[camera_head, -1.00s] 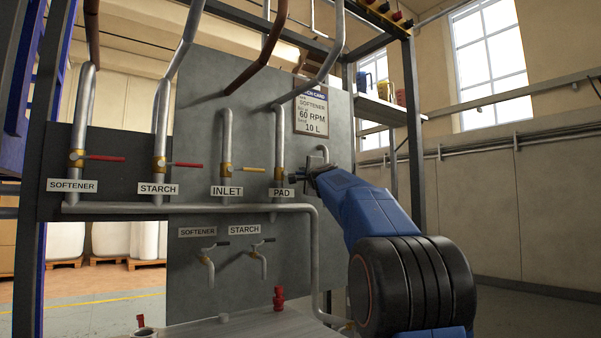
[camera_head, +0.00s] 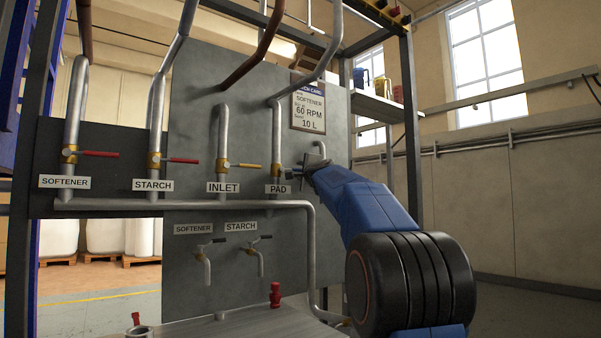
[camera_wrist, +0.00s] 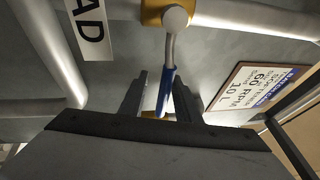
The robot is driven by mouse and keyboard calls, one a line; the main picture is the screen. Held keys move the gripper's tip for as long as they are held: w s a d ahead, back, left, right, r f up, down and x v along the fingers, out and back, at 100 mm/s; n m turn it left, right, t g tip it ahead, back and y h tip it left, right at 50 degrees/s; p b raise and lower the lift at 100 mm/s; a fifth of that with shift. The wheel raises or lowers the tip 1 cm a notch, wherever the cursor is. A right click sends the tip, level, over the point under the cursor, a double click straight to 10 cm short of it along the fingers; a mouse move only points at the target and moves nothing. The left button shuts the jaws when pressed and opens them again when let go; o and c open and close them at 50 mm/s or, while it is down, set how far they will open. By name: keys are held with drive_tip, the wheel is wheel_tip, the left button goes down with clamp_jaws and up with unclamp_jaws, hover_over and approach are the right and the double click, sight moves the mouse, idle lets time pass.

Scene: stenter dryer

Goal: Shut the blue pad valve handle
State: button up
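The pad valve has a yellow body (camera_head: 276,170) on a grey pipe above the PAD label (camera_head: 278,189). Its blue handle (camera_wrist: 166,88) shows in the wrist view, running from the valve body (camera_wrist: 172,15) down between my two fingers. In the head view the handle is hidden or too small to make out. My gripper (camera_head: 293,173) is just right of the pad valve. In the wrist view my gripper (camera_wrist: 160,84) is open, with a finger on each side of the handle and gaps visible beside it.
The inlet valve (camera_head: 222,165) with a yellow handle is to the left, then the red-handled starch (camera_head: 155,160) and softener (camera_head: 70,154) valves. A recipe card (camera_head: 308,108) hangs above right. A horizontal pipe (camera_head: 180,206) runs below the labels.

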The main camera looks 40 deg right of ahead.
drive_tip(key=shift+s, duration=0.1)
drive_tip(key=v, duration=1.7)
drive_tip(key=shift+s, duration=0.15)
